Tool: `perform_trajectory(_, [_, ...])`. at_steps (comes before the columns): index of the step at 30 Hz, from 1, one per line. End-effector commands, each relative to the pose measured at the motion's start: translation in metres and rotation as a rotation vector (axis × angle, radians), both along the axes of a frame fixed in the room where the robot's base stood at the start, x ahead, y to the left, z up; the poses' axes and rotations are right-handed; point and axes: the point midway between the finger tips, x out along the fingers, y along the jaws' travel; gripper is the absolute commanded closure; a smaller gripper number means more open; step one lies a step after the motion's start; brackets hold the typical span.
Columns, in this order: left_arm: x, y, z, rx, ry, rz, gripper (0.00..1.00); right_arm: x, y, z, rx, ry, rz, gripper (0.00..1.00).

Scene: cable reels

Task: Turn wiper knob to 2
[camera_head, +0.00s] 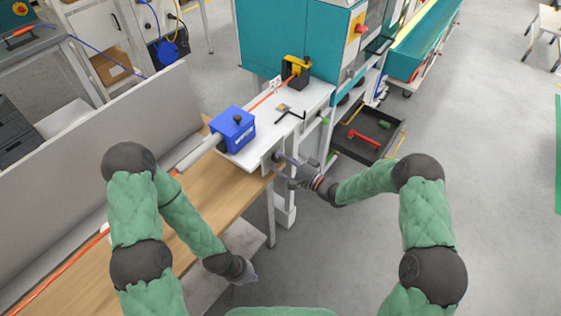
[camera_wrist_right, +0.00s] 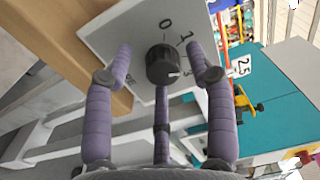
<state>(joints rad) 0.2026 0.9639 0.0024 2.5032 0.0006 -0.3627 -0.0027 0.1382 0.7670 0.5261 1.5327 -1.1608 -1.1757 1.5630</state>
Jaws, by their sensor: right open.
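The wiper knob (camera_wrist_right: 163,64) is a round black dial on a pale panel (camera_wrist_right: 112,35), seen in the right wrist view. A "0" and a "1" are printed beside it; other marks are partly hidden by a finger. A small white mark on the knob faces the right side of the picture. My right gripper (camera_wrist_right: 160,72) is open, its fingers spread on either side of the knob and one below. In the head view my right gripper (camera_head: 284,170) is at the panel's front side. My left gripper (camera_head: 247,276) hangs low, too small to read.
A blue box (camera_head: 232,129) and a yellow-black device (camera_head: 295,70) stand on the white bench top (camera_head: 268,135), with an orange cable. A wooden table (camera_head: 225,185) is at left. A dark tray (camera_head: 385,130) with tools lies to the right. Grey floor is open right.

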Motion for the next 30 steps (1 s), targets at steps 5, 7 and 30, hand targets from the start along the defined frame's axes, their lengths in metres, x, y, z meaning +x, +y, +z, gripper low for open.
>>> perform_trajectory(5, [0.0, 0.0, 0.0, 0.0, 0.0, 0.0, 1.0, -0.014, -0.023, -0.001, 0.0, 0.001, -0.004, 0.44])
perform_trajectory(7, [0.0, 0.0, 0.0, 0.0, 0.0, 0.0, 1.0, -0.023, -0.034, -0.001, 0.001, 0.003, -0.005, 0.44])
perform_trajectory(30, [0.0, 0.0, 0.0, 0.0, 0.0, 0.0, 1.0, -0.068, -0.093, -0.005, 0.001, 0.003, 0.001, 0.44])
